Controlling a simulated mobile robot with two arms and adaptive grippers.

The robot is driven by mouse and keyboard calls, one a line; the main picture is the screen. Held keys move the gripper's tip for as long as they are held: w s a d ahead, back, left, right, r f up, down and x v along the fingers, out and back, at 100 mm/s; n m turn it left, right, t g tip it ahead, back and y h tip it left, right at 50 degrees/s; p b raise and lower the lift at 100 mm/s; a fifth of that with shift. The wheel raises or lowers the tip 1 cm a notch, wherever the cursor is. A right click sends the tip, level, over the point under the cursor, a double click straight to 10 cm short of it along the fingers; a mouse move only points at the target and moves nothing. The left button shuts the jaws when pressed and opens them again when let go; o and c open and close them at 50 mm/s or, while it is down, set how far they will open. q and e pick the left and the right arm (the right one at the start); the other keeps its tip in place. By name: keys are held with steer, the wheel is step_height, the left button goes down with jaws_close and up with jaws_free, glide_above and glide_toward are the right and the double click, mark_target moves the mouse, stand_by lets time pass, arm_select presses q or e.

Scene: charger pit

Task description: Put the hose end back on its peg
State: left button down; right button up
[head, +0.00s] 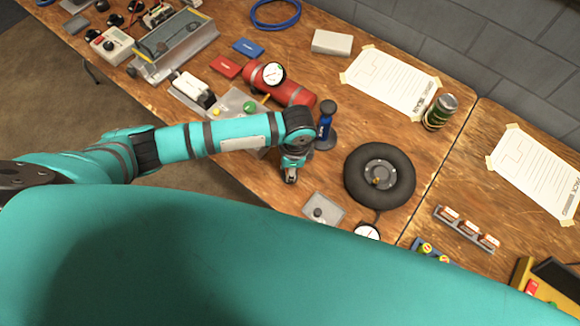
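My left gripper (290,176) points down over the wooden bench, left of the black tyre. Its fingers are small here, and I cannot tell whether they are open or shut or hold anything. Just right of its wrist stands an upright blue piece with a black top on a round dark base (325,136); whether this is the peg or the hose end is unclear. A black tyre (402,174) lies flat, with a short dark line running from it towards a round white gauge (366,232), partly hidden by my teal arm. My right gripper is not in view.
A red tank (290,94) with a dial lies behind my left wrist. A grey plate with a knob (323,209) lies near the front edge. A can (440,112), taped papers (392,82) and a blue coil (275,12) are farther back. Small switch panels (467,228) stand right.

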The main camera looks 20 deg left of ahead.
arm_select(q)
steer(key=shift+f, duration=0.55)
steer(key=c, duration=1.1)
jaws_free()
steer(key=r, duration=1.2)
steer(key=shift+w+d, duration=0.2)
steer(key=shift+d, duration=0.2)
